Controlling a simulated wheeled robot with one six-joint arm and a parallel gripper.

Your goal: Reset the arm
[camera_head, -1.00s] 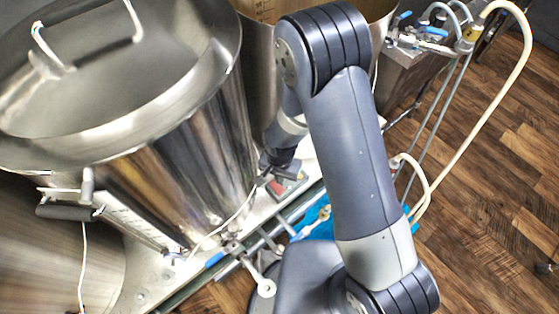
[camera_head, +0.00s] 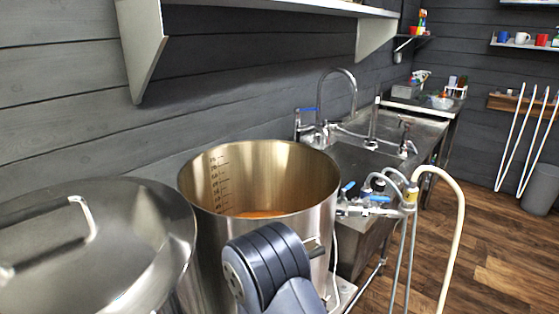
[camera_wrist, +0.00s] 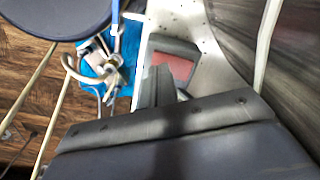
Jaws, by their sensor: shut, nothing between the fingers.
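My arm's dark grey joint shows at the bottom middle of the head view, in front of the open steel kettle (camera_head: 325,205). My gripper is outside the head view. In the wrist view my gripper (camera_wrist: 160,78) is shut and empty, its dark fingers close together.
A lidded steel kettle (camera_head: 90,250) stands left of the open one, which holds something orange. A sink (camera_head: 365,160) and taps are behind. A pale hose (camera_head: 459,215) arches at right. Wooden floor (camera_head: 500,265) is clear there.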

